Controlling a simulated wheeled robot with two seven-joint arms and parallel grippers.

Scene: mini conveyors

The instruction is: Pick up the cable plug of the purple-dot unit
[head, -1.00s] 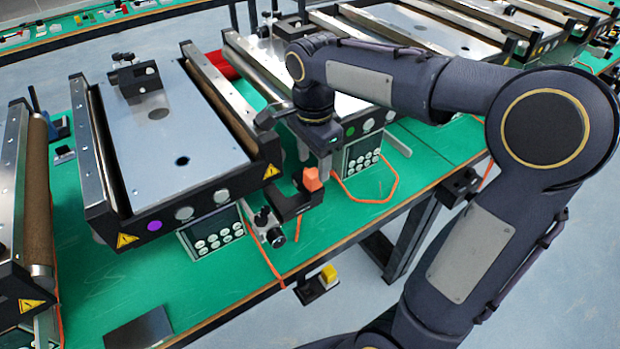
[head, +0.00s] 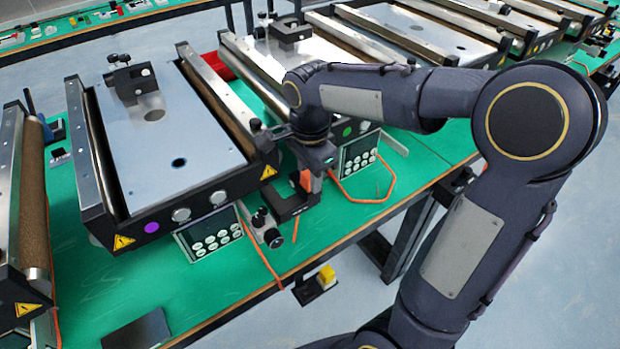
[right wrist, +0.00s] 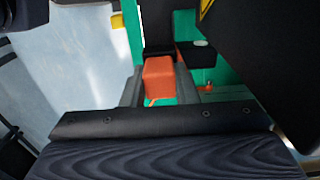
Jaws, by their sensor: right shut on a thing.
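The purple-dot unit (head: 190,130) is the conveyor at the left, with a purple dot (head: 151,227) on its front face. The orange cable plug (head: 305,180) is at a black holder (head: 290,206) right of that unit's front corner. My right gripper (head: 309,182) points down over the holder and is shut on the plug. In the right wrist view the orange plug (right wrist: 159,78) is between the two grey fingers. I cannot tell whether the plug is clear of the holder; the gripper partly hides it. My left gripper is not in view.
A green-dot unit's keypad (head: 359,152) stands close to the right of my gripper, with an orange cable (head: 372,200) on the green table. Another conveyor (head: 35,195) is at the far left. A yellow-topped switch (head: 326,276) sits below the table's front edge.

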